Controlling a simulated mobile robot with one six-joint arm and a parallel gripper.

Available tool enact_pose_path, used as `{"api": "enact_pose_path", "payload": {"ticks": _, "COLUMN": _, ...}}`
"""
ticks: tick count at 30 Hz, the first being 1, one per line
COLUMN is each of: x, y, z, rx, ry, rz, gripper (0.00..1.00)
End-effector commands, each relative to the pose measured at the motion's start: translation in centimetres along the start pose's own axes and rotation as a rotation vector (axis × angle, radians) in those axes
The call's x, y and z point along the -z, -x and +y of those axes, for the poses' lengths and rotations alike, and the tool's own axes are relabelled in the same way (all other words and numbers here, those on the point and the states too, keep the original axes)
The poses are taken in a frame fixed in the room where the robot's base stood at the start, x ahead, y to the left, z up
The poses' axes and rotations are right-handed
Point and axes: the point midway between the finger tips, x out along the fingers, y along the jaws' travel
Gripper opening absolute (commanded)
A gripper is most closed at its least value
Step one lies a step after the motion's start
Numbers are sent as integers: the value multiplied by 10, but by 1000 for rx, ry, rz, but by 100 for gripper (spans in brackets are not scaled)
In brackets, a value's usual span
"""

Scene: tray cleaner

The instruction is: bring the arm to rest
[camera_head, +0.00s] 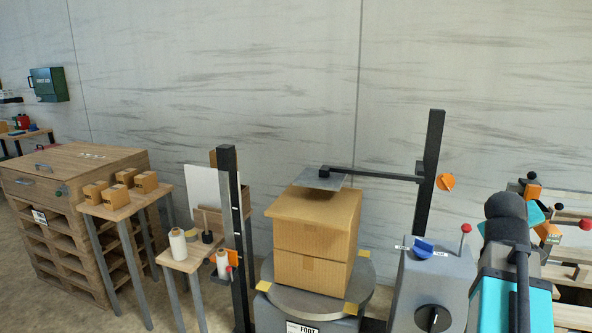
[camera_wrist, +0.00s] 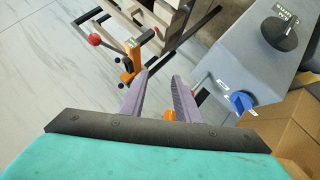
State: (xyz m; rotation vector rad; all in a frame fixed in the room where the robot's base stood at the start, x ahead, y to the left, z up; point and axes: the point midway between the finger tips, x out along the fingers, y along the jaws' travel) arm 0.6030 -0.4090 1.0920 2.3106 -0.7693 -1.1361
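My gripper (camera_wrist: 164,76) shows in the wrist view as two purple fingers with a clear gap between them. It is open, and I see nothing held. A small orange part shows behind the fingers, low in the gap. My teal and black arm (camera_head: 512,265) is at the right of the head view, beside the grey control console (camera_head: 432,285). The fingers cannot be made out in the head view. In the wrist view the console (camera_wrist: 235,62) lies right of the fingers, with a blue knob (camera_wrist: 241,102) and a black knob (camera_wrist: 279,34).
A cardboard box stack (camera_head: 312,235) stands on a round grey turntable (camera_head: 285,300), under a plate on a black mast (camera_head: 430,170). A red-ball lever (camera_wrist: 94,39) and orange clamp (camera_wrist: 130,65) lie beyond the fingers. Small tables with boxes and rolls stand left.

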Motion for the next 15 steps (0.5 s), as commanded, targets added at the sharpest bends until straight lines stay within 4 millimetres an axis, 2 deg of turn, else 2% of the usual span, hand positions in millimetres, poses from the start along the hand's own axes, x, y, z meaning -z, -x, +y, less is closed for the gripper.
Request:
{"api": "enact_pose_path", "payload": {"ticks": 8, "x": -12, "y": -18, "z": -19, "rx": 32, "ry": -2, "rz": -28, "gripper": 30}}
{"api": "enact_pose_path", "payload": {"ticks": 15, "x": -22, "y": -35, "z": -54, "rx": 82, "ry": 1, "rz": -55, "gripper": 30}}
